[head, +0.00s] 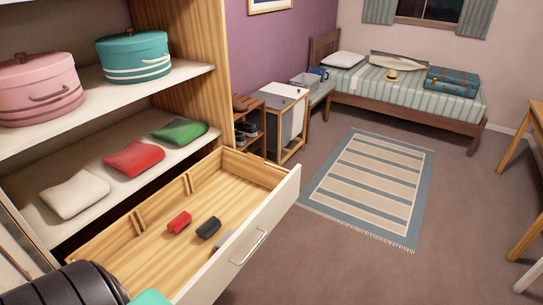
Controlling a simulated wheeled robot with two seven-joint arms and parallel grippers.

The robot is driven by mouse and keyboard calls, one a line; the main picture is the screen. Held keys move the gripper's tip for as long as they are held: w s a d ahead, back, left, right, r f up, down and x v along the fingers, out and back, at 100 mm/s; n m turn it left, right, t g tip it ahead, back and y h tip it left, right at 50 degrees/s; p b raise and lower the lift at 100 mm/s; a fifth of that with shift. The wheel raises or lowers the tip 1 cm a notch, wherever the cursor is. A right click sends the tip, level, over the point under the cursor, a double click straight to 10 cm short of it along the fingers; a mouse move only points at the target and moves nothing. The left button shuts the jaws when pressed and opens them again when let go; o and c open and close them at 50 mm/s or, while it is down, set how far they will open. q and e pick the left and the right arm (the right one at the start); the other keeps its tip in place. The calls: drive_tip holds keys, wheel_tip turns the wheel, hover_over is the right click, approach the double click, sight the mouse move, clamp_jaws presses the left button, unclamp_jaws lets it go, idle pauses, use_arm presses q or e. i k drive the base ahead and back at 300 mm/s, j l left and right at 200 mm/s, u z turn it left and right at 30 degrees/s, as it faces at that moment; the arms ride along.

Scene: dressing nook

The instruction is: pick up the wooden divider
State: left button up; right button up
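An open wooden drawer (252,170) with a white front is pulled out below the shelves at the lower left. Along its back side stand short upright wooden pieces, one at the left (137,220) and one further right (187,182). They are the same pale wood as the drawer, and I cannot tell whether either is the wooden divider or a fixed slot. No separate divider panel shows clearly. Neither gripper is in view. A dark ribbed rounded shape at the bottom left corner hides the drawer's near left part.
A red roll (179,222), a dark roll (208,228) and a partly hidden grey item (223,242) lie in the drawer. White (74,193), red (134,159) and green (179,131) folded cloths lie on the shelf above. The floor right of the drawer is clear.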

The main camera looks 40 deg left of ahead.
sight(252, 168)
drive_tip(key=i+u, duration=0.25)
drive_tip(key=i, duration=0.3)
drive_tip(key=i+l+u, duration=0.25)
drive_tip(key=i, duration=0.3)
drive_tip(key=i+l+u, duration=0.25)
drive_tip(key=i, duration=0.3)
